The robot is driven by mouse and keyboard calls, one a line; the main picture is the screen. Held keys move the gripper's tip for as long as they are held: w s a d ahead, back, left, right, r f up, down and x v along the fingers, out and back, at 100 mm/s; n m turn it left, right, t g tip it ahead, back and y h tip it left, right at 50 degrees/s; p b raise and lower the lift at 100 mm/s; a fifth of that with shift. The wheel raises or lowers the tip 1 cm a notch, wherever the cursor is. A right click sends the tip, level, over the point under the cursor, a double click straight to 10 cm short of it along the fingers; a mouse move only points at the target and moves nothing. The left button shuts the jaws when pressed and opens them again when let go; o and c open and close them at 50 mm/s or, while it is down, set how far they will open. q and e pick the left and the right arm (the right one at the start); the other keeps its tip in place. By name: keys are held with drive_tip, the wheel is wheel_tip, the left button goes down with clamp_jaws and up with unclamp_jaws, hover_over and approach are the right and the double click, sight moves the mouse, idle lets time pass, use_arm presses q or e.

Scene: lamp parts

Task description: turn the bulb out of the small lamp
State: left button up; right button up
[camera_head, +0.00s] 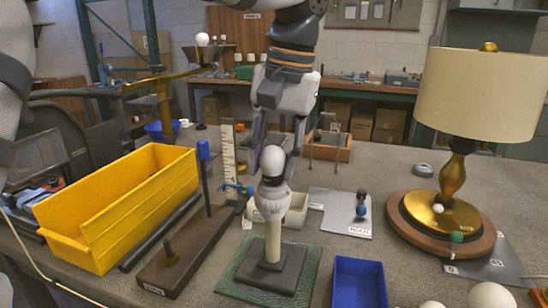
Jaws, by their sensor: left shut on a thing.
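The small lamp (272,228) stands upright at the front middle, with a pale socket on a cream post and a dark square base. A round white bulb (273,158) sits upright at the top of the socket. My left gripper (273,166) points down from above, with its fingers on either side of the bulb, and is shut on it. I cannot tell how deep the bulb sits in the socket. My right gripper is not in view.
The lamp stands on a green mat (229,283). A yellow bin (120,205) and a wooden board with upright posts (190,250) are to the left. A blue tray (359,285) is at the front right. A large shaded lamp (480,95) stands at the right.

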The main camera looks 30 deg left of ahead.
use_arm(q)
drive_tip(key=n, duration=0.3)
drive_tip(key=shift+a, duration=0.15)
drive_tip(key=n+g, duration=0.1)
drive_tip(key=n, duration=0.3)
drive_tip(key=shift+h, duration=0.3)
drive_tip(key=n+h, duration=0.1)
drive_tip(key=n, duration=0.6)
drive_tip(key=shift+s+r, duration=0.1)
drive_tip(key=shift+s, duration=0.05)
drive_tip(key=n+h, duration=0.1)
drive_tip(key=n, duration=0.5)
drive_tip(key=shift+s+n, duration=0.1)
drive_tip(key=shift+n, duration=0.3)
drive_tip(key=n, duration=0.4)
drive_tip(key=shift+s+n+h, duration=0.1)
drive_tip(key=shift+n+h, duration=0.2)
drive_tip(key=shift+n, duration=0.9)
drive_tip(key=shift+n+t, duration=0.3)
drive_tip(key=shift+n, duration=0.7)
